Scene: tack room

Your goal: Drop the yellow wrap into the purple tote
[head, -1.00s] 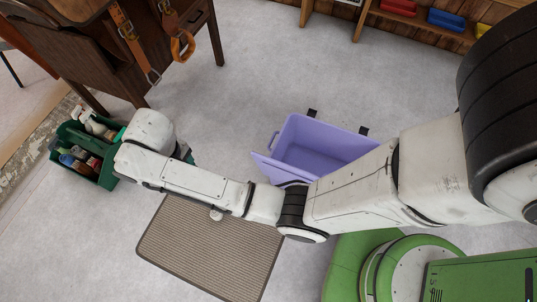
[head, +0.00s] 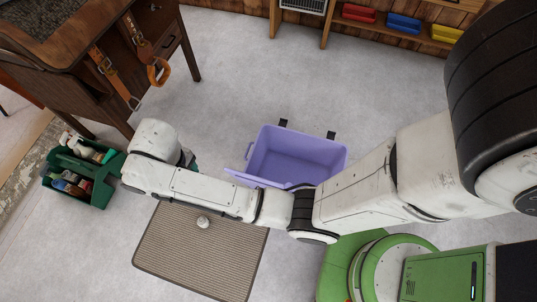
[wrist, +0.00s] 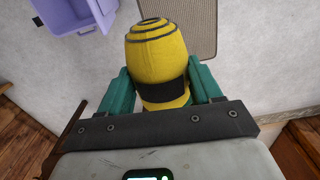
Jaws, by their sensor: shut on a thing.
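The yellow wrap (wrist: 158,57) is a fat yellow roll with dark bands. It sits between the teal fingers of my gripper (wrist: 160,80), which is shut on it, above the floor. In the head view my arm hides the wrap and most of the gripper. The purple tote (head: 301,141) stands open on the grey floor, to the right of my gripper in the head view, and its visible inside looks empty. Part of the tote (wrist: 84,14) also shows at the top left of the wrist view, apart from the wrap.
A brown ribbed mat (head: 190,262) lies in front of the tote. A green caddy (head: 98,197) with bottles and brushes stands at left, below a wooden desk (head: 150,75) with hanging straps. Wooden shelving (head: 330,28) lines the back. Floor behind the tote is clear.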

